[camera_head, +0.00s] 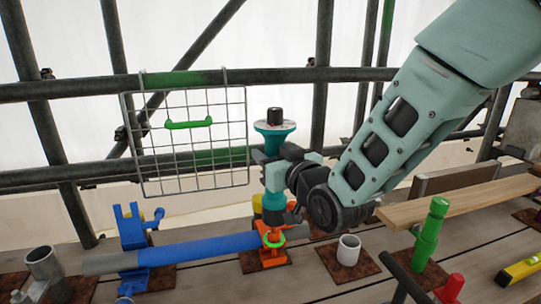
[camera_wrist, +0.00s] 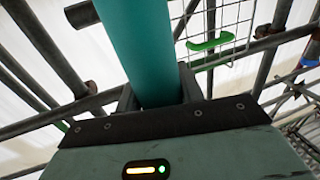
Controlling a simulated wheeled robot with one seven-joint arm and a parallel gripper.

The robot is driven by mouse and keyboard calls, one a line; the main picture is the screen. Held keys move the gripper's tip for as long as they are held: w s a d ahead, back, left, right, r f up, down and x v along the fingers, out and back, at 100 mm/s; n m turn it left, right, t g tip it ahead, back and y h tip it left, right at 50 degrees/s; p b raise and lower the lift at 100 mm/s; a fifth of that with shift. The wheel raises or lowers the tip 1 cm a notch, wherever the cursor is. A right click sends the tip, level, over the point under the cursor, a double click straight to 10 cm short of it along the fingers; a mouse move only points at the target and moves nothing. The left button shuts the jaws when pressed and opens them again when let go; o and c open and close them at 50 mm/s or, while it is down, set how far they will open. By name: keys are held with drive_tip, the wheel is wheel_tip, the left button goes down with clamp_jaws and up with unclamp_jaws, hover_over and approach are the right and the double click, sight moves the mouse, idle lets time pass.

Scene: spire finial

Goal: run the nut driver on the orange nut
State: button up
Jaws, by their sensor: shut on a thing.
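The nut driver (camera_head: 274,190) is a teal upright tool with a flared top, a black cap and a dark lower end. My gripper (camera_head: 269,168) is shut around its body. In the wrist view the teal shaft (camera_wrist: 148,50) stands between my gripper's fingers (camera_wrist: 157,98). The driver's dark lower end is directly above an orange part (camera_head: 276,233) with a green ring around it, on an orange stand beside the pipe's right end. The orange nut itself is not clearly distinguishable there; I cannot tell whether the driver touches it.
A blue pipe (camera_head: 195,250) with grey ends lies across a blue stand (camera_head: 131,228) at left. A wire basket panel (camera_head: 190,186) with a green handle (camera_head: 188,124) hangs behind. A white cup (camera_head: 348,250), a green post (camera_head: 429,232) and a wooden plank (camera_head: 455,203) stand or lie to the right.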

drive_tip(key=shift+f+b, duration=2.8)
drive_tip(key=shift+b, duration=0.1)
drive_tip(key=shift+s+f+b, duration=0.1)
drive_tip(key=shift+f+b, duration=0.2)
drive_tip(key=shift+f, duration=0.3)
idle(0.4)
drive_tip(key=shift+r, duration=0.1)
drive_tip(key=shift+r+p, duration=2)
drive_tip(key=shift+r, duration=2.05)
